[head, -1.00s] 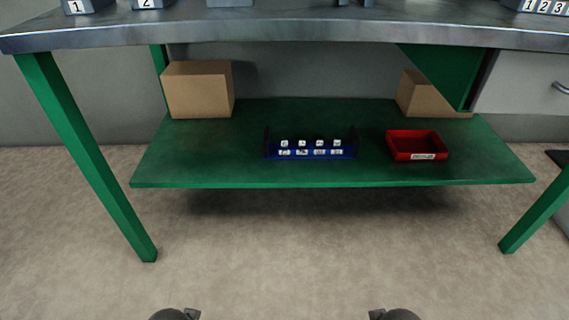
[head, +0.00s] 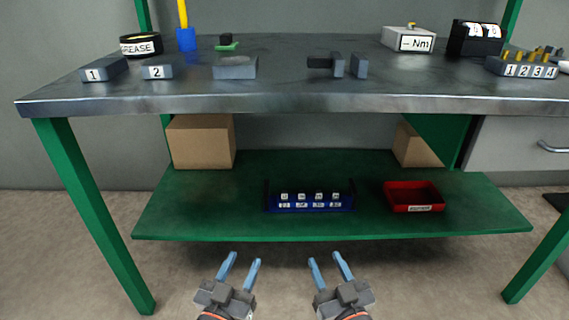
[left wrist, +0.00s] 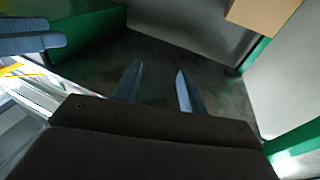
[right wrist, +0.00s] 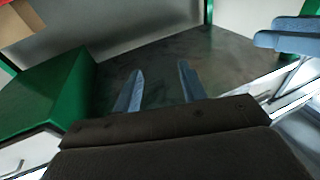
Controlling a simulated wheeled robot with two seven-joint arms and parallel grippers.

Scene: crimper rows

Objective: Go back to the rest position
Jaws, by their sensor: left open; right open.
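My left gripper (head: 240,266) is in front of the green lower shelf in the head view, fingers apart and nothing between them. My right gripper (head: 328,265) is beside it to the right, also open and empty. Both point toward the workbench. In the left wrist view the left fingers (left wrist: 157,88) are spread over a dark surface. In the right wrist view the right fingers (right wrist: 159,86) are spread in the same way. Another blue finger shows at the edge of each wrist view.
The metal workbench (head: 300,103) spans the view above the green shelf (head: 230,222). The shelf carries a blue rack (head: 310,205), a red bin (head: 412,197) and cardboard boxes (head: 202,142) (head: 415,148). Green legs (head: 95,215) stand at the sides. Floor in front is clear.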

